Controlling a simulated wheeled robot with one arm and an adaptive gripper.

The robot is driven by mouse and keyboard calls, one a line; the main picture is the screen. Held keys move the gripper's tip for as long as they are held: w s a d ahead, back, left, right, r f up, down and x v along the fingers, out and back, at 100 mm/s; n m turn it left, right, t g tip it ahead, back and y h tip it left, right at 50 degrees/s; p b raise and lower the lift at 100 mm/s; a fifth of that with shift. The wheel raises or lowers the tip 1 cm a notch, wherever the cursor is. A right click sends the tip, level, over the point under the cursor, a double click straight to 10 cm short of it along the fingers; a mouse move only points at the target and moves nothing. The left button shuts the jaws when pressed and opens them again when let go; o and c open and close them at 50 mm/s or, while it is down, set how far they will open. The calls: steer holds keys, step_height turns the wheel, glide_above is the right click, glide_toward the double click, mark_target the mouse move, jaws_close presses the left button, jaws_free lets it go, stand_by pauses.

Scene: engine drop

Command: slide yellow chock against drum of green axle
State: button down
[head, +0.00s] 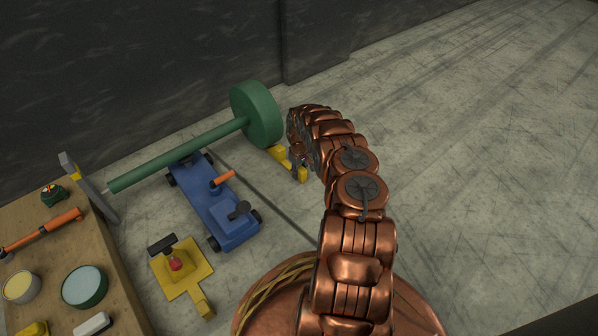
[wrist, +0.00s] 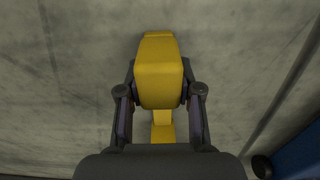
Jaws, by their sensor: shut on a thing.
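The green axle (head: 185,154) lies slanting, with its large green drum (head: 262,117) at the right end. The yellow chock (head: 277,153) is on the floor at the drum's lower edge; I cannot tell whether they touch. My gripper (head: 297,160) is at the chock, partly hidden by my arm. In the wrist view, my gripper (wrist: 160,97) is shut on the yellow chock (wrist: 160,72), one finger on each side. The drum does not show in the wrist view.
A blue cart (head: 210,200) with an orange handle stands under the axle. A yellow jack-like tool (head: 182,268) lies in front of it. A grey post (head: 88,188) stands by the axle's left end, beside a wooden bench (head: 75,240). Floor to the right is clear.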

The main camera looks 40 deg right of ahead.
steer(key=c, duration=0.7)
jaws_free()
steer(key=shift+r, duration=6)
